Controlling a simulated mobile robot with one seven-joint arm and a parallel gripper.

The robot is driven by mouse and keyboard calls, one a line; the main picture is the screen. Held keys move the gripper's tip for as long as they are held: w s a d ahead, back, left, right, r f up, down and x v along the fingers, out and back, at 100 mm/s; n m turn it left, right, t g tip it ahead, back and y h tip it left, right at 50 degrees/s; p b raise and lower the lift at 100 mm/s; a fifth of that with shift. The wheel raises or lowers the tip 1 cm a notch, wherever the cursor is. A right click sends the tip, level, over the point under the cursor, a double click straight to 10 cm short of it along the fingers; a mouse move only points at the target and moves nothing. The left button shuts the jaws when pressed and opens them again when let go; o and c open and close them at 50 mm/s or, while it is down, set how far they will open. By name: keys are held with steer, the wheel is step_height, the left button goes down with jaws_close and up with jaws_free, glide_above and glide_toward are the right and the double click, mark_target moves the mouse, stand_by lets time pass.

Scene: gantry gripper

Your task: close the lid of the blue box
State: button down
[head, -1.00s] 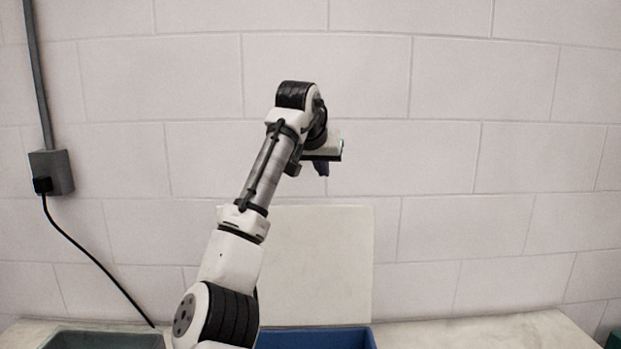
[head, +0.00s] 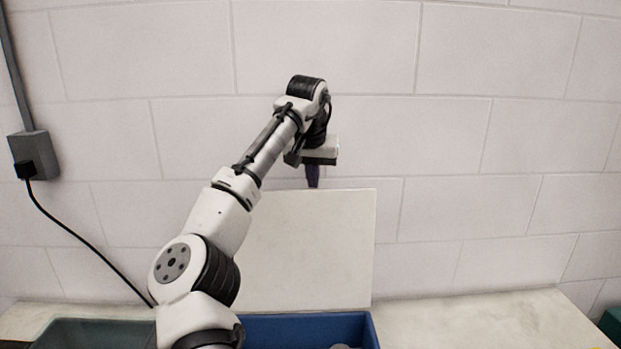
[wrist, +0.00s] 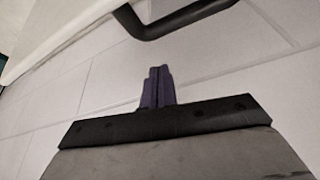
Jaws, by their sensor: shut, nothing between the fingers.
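The blue box (head: 362,325) stands on the counter at the bottom middle of the head view, its lower part cut off by the picture edge. Its pale lid (head: 318,250) stands open and upright at the box's back, in front of the wall. My gripper (head: 313,184) is at the lid's top edge in the head view, pointing down, with dark purple fingers. In the wrist view the fingers (wrist: 157,72) are together with nothing between them. Whether they touch the lid, or are before or behind it, I cannot tell. My arm hides the box's left part.
A grey-green bin (head: 90,333) stands left of the blue box. A rounded grey item (head: 345,346) shows inside the box. A green object (head: 611,325) is at the far right. The counter (head: 480,318) right of the box is mostly clear. A wall socket (head: 35,155) with a black cable hangs at left.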

steer(key=shift+s+a+p, duration=0.15)
steer(key=shift+s+a, duration=0.05)
steer(key=shift+s, duration=0.6)
steer(key=shift+s+a+p, duration=0.15)
steer(key=shift+s+a, duration=0.05)
steer(key=shift+s, duration=0.55)
steer(key=shift+s+b, duration=0.15)
steer(key=shift+b, duration=0.3)
